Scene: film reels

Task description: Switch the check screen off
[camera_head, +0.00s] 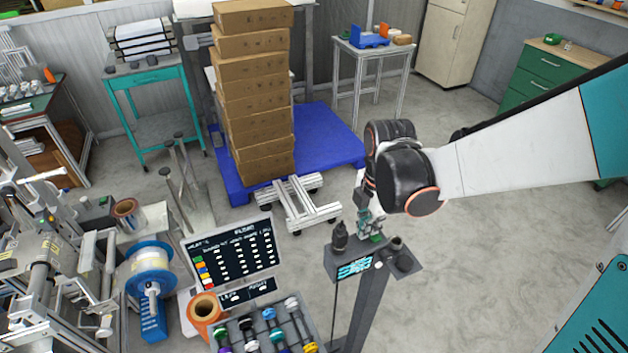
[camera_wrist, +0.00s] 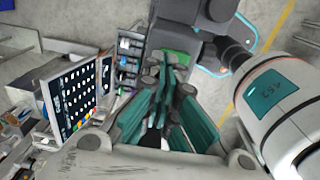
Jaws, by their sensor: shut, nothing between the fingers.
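A dark screen (camera_head: 232,250) with rows of white marks and coloured squares stands tilted at the lower middle of the head view. It also shows at the left of the wrist view (camera_wrist: 72,97). A smaller lit display with cyan marks (camera_head: 355,267) is on the front of a grey pedestal (camera_head: 372,292). I cannot tell which of these is the check screen. My gripper (camera_head: 368,228) is shut and empty, pointing down over the pedestal top. In the wrist view my teal fingers (camera_wrist: 168,72) are close to a green patch (camera_wrist: 178,57); contact cannot be told.
A dark knob-like part (camera_head: 340,236) and a dark cup-like part (camera_head: 399,254) stand on the pedestal. A grey tray of coloured spools (camera_head: 265,332) and an orange roll (camera_head: 205,308) lie left of it. Stacked boxes (camera_head: 252,95) stand on a blue pallet (camera_head: 325,135).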

